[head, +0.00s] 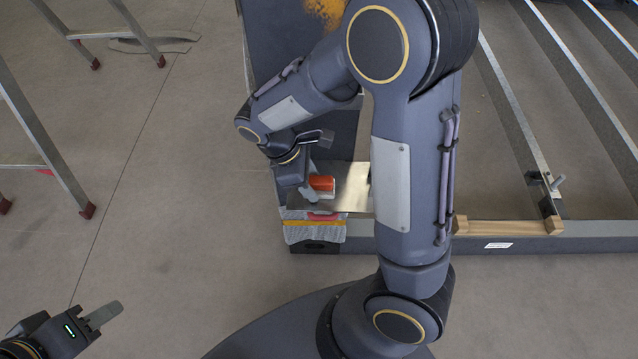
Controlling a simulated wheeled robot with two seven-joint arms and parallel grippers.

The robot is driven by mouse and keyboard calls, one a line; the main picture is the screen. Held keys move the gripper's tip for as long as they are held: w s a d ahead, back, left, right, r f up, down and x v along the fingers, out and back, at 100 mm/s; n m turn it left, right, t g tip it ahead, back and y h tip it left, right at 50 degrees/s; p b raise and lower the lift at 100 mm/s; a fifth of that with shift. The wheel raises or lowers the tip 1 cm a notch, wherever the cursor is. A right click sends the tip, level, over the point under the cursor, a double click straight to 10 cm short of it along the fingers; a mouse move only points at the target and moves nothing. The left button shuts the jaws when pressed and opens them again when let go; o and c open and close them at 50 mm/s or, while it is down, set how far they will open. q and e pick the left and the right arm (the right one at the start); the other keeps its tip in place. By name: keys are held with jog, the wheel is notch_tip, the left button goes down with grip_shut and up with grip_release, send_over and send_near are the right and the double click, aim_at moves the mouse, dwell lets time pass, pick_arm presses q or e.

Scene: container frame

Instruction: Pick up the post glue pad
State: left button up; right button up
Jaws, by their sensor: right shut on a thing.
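My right gripper (311,191) is above a shiny metal plate (350,186) at the frame's near corner. It is shut on a small orange-red piece with a white edge (322,185), which seems to be the post glue pad. I cannot tell whether this piece touches the plate or is held just above it. My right arm hides part of the plate. My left gripper (104,314) is at the lower left over bare floor, far from the pad. Only one grey finger shows clearly, so its opening cannot be judged.
Below the plate is a stack with a yellow-orange strip (314,223) and pale wrapping. The grey container frame (400,242) runs to the right, with a wooden block (500,227) on it. Metal trestle legs (55,155) stand at the left. Floor between is clear.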

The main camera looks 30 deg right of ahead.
aim_at(315, 179)
jog(key=shift+r, duration=0.1)
jog(key=shift+r, duration=0.45)
notch_tip(315, 179, up, 2)
jog(key=shift+r+p, duration=0.25)
jog(key=shift+p, duration=0.4)
jog(key=w+a+r+p, duration=0.3)
jog(key=a+r, duration=0.6)
jog(key=a, duration=0.4)
jog(key=shift+w+a+r+p, duration=0.2)
jog(key=shift+w+r+p, duration=0.1)
jog(key=shift+w, duration=0.15)
